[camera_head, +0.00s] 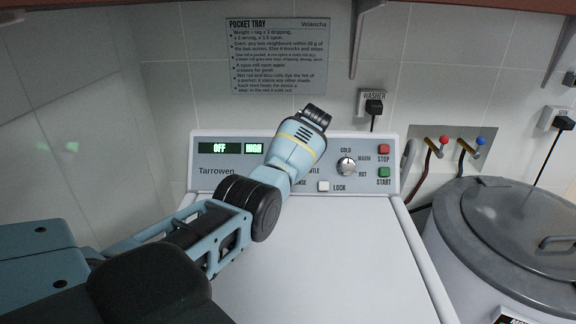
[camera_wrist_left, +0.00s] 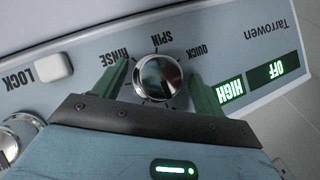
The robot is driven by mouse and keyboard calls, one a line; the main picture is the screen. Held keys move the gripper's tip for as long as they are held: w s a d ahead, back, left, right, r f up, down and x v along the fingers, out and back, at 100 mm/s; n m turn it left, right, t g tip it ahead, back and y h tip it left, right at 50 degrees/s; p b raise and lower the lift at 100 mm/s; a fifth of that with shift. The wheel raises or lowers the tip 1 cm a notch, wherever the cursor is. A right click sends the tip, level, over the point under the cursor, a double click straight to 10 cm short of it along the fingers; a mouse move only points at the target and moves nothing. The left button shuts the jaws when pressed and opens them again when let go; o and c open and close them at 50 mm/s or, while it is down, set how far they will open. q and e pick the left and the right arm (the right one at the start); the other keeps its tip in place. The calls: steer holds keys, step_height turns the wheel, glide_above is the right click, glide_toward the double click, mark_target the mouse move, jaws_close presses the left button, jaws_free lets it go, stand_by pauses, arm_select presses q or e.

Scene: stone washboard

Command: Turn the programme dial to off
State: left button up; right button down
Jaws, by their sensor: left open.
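The programme dial (camera_wrist_left: 158,78), a round chrome knob among the words RINSE, SPIN and QUICK, shows in the left wrist view. My left gripper (camera_wrist_left: 158,69) is open, with one green finger on each side of the dial. I cannot tell whether either finger touches it. In the head view my left arm hides this dial and the gripper's fingers. The washer's left display (camera_head: 220,148) reads OFF and the smaller one (camera_head: 254,148) reads HIGH; the left wrist view shows the same. My right gripper is not in view.
The temperature dial (camera_head: 347,166), red STOP button (camera_head: 384,149), green START button (camera_head: 384,172) and white LOCK button (camera_head: 323,186) lie right of my arm. The washer's white top (camera_head: 340,260) is clear. A grey lidded drum (camera_head: 520,225) stands at right.

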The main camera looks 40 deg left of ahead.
arm_select(q)
steer(key=p+v, duration=0.1)
steer(key=v, duration=0.6)
steer(key=shift+d+r, duration=0.2)
steer(key=shift+r, duration=0.15)
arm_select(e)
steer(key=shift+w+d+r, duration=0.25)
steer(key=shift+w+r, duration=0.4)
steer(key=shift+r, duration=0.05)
